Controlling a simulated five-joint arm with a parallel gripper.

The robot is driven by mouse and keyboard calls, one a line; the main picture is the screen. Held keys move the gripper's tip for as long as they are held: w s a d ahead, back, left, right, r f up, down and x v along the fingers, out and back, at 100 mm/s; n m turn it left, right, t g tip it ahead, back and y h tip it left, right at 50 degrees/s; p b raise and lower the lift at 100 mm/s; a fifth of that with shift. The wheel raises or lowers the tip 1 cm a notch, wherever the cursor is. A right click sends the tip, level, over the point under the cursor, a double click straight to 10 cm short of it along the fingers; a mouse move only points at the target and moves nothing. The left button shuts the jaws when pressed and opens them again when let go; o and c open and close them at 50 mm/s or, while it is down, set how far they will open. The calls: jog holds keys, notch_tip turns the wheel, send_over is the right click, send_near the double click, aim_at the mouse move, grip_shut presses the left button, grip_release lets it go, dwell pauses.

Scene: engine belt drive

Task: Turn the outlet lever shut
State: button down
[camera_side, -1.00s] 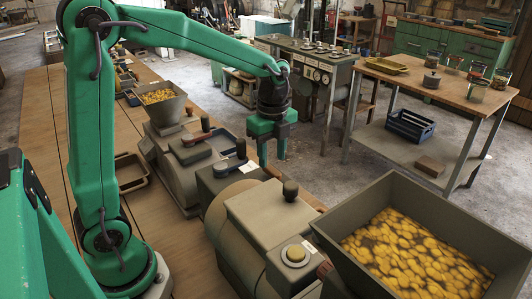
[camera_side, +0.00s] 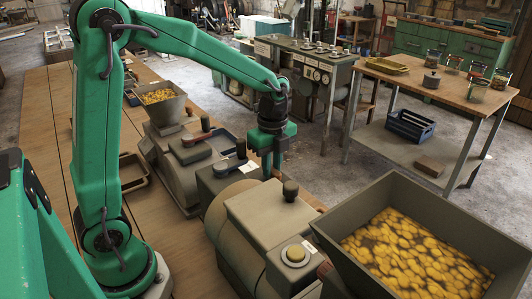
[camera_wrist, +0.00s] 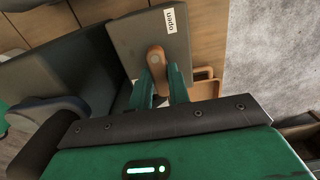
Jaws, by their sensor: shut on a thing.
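In the wrist view a brown lever (camera_wrist: 156,56) with a rounded end sits on a grey plate marked "open" (camera_wrist: 178,20). The two green fingers of my gripper (camera_wrist: 162,88) are on either side of the lever and shut on it. The outer part of the lever is hidden between the fingers and under the gripper body. In the side view my gripper (camera_side: 271,168) points down at the right side of the grey machine housing (camera_side: 222,177), and the held lever cannot be made out there.
Free floor separates the bench from a wooden table (camera_side: 450,80).

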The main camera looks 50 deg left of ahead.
jog(key=shift+n, duration=0.5)
jog(key=n, duration=0.3)
jog(key=shift+n, duration=0.4)
jog(key=n, duration=0.4)
jog(key=shift+n, duration=0.3)
jog(key=n, duration=0.8)
jog(key=shift+n, duration=0.3)
jog(key=c, duration=1.3)
grip_release()
jog(key=shift+r, duration=0.15)
